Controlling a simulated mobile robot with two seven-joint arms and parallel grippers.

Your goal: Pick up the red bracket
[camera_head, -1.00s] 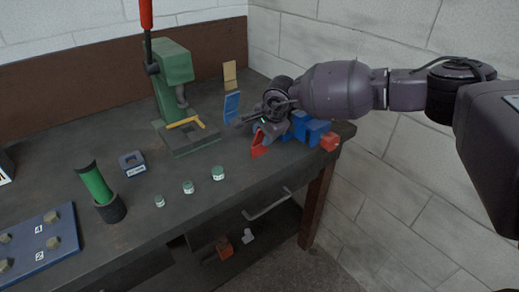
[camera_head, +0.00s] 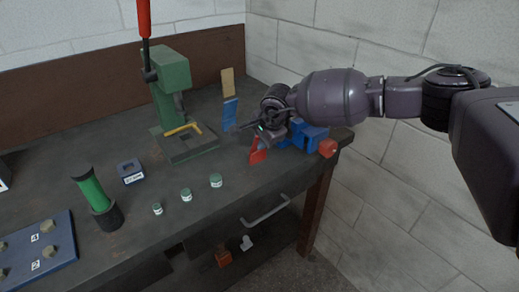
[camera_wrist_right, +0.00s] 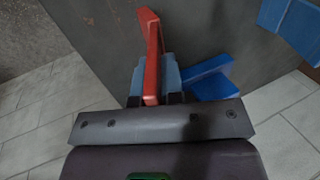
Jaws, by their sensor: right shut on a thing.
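The red bracket (camera_head: 258,151) is at the right part of the bench, just below my right gripper (camera_head: 262,131) in the head view. In the right wrist view the red bracket (camera_wrist_right: 151,55) stands up between the fingers of my right gripper (camera_wrist_right: 150,97), which is shut on it. The gripper and wrist hide part of the bracket in the head view. I cannot tell whether its lower edge touches the bench. My left gripper is not in view.
A blue vise-like block (camera_head: 310,137) is close to the right of the gripper. Blue (camera_head: 230,112) and tan (camera_head: 227,82) upright pieces stand behind-left. A green press (camera_head: 172,85) is further left; small jars (camera_head: 216,180) stand in front. A wall is at right.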

